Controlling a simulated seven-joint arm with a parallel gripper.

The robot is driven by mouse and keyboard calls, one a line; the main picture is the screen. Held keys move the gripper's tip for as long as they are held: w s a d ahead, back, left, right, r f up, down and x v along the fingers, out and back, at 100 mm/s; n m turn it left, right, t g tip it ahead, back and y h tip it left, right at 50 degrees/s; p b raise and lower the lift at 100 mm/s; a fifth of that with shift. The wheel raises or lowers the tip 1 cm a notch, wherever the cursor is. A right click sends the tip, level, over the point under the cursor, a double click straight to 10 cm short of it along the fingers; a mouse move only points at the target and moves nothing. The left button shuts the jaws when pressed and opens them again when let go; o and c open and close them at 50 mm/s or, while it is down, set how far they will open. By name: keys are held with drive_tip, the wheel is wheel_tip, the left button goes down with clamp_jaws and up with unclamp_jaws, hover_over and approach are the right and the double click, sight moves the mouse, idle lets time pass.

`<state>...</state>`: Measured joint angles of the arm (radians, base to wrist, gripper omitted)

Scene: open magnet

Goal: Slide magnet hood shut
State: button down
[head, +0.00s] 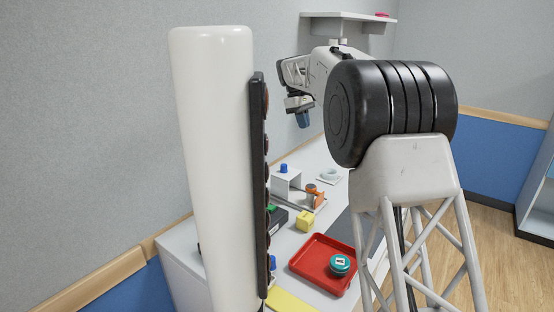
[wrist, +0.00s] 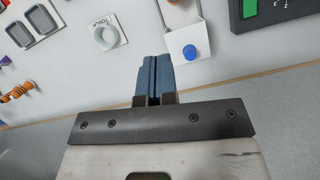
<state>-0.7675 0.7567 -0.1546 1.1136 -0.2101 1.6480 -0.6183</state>
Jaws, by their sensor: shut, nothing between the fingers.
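The magnet hood (head: 287,185) appears as a small white box with a blue knob (head: 283,168) on top, standing on the white table. Thin rails (head: 297,203) seem to run from it toward an orange part (head: 311,189). In the wrist view, the white hood plate (wrist: 187,38) and its round blue knob (wrist: 190,52) lie just right of my fingers. My gripper (head: 303,121) is raised above the far side of the table, apart from the hood. In the wrist view my gripper (wrist: 154,62) has its blue fingers together and empty.
A red tray (head: 314,278) holds a round teal-and-white item (head: 340,265). A yellow block (head: 305,221) and a dark box with a green top (head: 276,216) sit near the hood. A wall shelf (head: 346,24) hangs behind.

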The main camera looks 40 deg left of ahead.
drive_tip(key=s+a+f+n, duration=0.2)
drive_tip(key=a+f, duration=0.4)
drive_tip(key=a, duration=0.7)
drive_tip(key=shift+s+f+h, duration=0.15)
drive_tip(key=shift+s+h, duration=0.25)
drive_tip(key=shift+s, duration=0.15)
drive_tip(key=shift+d+f, duration=0.1)
drive_tip(key=shift+f, duration=0.05)
approach(292, 174)
drive_tip(key=shift+s+a+f, duration=0.1)
drive_tip(key=shift+a+f, duration=0.75)
drive_tip(key=shift+f, duration=0.3)
drive_tip(key=shift+s+a+f, duration=0.1)
drive_tip(key=shift+a+f, duration=0.75)
drive_tip(key=shift+f, duration=0.25)
drive_tip(key=shift+w+d, duration=0.1)
drive_tip(key=shift+d, duration=0.05)
drive_tip(key=shift+d, duration=2.35)
drive_tip(key=d, duration=0.6)
drive_tip(key=shift+d, duration=0.4)
drive_tip(key=shift+f, duration=0.15)
